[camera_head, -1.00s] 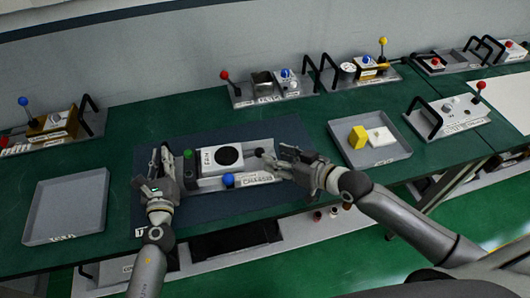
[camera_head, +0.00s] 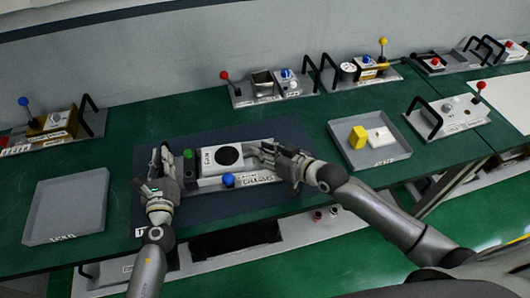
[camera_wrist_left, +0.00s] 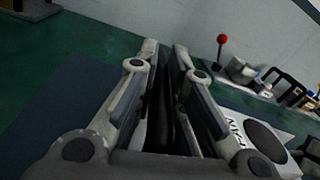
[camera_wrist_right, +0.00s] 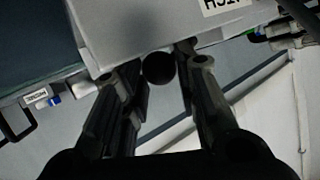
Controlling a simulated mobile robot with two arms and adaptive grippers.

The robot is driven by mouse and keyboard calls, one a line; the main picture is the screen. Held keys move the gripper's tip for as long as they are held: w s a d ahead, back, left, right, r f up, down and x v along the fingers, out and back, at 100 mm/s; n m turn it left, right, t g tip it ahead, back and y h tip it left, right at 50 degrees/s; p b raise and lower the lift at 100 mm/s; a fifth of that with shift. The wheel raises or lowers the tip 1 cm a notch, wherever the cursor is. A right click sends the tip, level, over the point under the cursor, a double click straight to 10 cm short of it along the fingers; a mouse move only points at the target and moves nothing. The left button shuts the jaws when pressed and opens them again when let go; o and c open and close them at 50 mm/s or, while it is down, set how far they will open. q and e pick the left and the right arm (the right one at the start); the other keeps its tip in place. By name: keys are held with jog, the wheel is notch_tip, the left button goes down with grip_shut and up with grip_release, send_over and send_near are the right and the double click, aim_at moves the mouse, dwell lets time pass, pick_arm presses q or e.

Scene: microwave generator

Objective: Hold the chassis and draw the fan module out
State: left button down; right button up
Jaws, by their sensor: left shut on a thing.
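The fan module (camera_head: 206,161) is a white box labelled FAN with a black round opening on top. It sits in the grey chassis (camera_head: 208,183), which carries a green knob, a blue knob and a CHASSIS label. My left gripper (camera_head: 163,156) is shut on the dark handle (camera_wrist_left: 161,112) at the chassis's left end; the fingers partly hide it. My right gripper (camera_head: 260,153) is at the module's right side. In the right wrist view its open fingers stand either side of a round black knob (camera_wrist_right: 158,68), with a gap visible on the right.
An empty grey tray (camera_head: 64,208) lies to the left. A second tray (camera_head: 398,154) at the right holds a yellow block (camera_head: 357,137) and a white piece (camera_head: 379,136). Several devices with levers and handles line the back. A dark blue mat (camera_head: 285,131) lies under the chassis.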

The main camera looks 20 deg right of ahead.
pick_arm(q)
jog(key=shift+s+f, duration=0.1)
jog(key=shift+f, duration=0.3)
pick_arm(e)
jog(key=shift+d, duration=0.15)
grip_shut()
pick_arm(q)
jog(key=shift+a, duration=0.1)
pick_arm(e)
jog(key=shift+s+d, duration=0.2)
jog(key=shift+d, duration=3.65)
pick_arm(q)
jog(key=shift+a, duration=0.15)
pick_arm(e)
jog(key=shift+d, duration=0.2)
jog(key=shift+o, duration=2.3)
grip_release()
jog(key=shift+o, duration=1.2)
jog(key=shift+d, duration=0.1)
pick_arm(q)
jog(key=shift+d, duration=0.2)
pick_arm(e)
jog(key=shift+s, duration=0.1)
